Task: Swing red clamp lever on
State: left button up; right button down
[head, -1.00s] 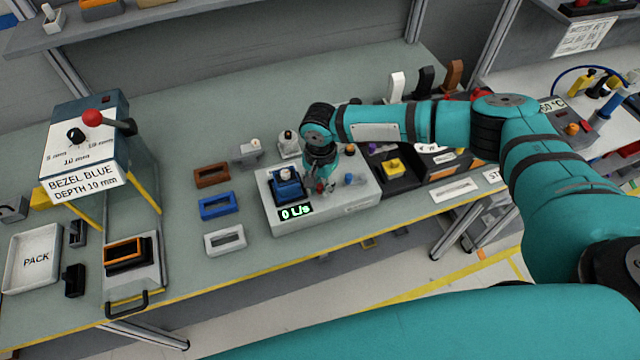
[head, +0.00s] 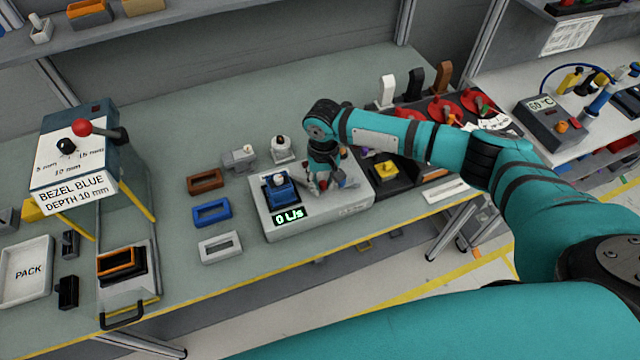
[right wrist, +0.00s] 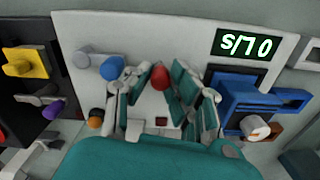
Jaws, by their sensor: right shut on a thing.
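The red knob of the clamp lever (right wrist: 160,76) shows in the right wrist view between the fingertips of my right gripper (right wrist: 162,84). The gripper is shut on it, over the pale test station (head: 357,199). The lever's arm is mostly hidden by the fingers. A blue module (right wrist: 243,92) sits on the station beside the gripper; it also shows in the head view (head: 280,194). The station's display (head: 289,217) reads 0 L/s. In the head view my right gripper (head: 322,186) is low over the station's middle. My left gripper is not in view.
A blue knob (right wrist: 111,67) on a grey lever is close beside the fingers. Brown (head: 205,181), blue (head: 212,211) and white (head: 220,246) frames lie left of the station. A dark fixture with a yellow block (head: 386,169) stands to its right.

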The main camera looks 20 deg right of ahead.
jog(key=n, duration=0.1)
jog(key=w+n, duration=0.1)
jog(key=n, duration=0.1)
jog(key=w+d+n, duration=0.1)
jog(key=n, duration=0.1)
jog(key=shift+w+d+n, duration=0.1)
jog(key=shift+w+n, duration=0.3)
jog(key=shift+n, duration=0.75)
jog(key=shift+w+d+n, duration=0.1)
jog(key=shift+w+n, duration=0.25)
jog(key=shift+n, duration=0.8)
jog(key=c, duration=1.2)
grip_release()
jog(key=shift+r, duration=0.15)
notch_tip(320, 180, up, 12)
jog(key=shift+f, duration=0.1)
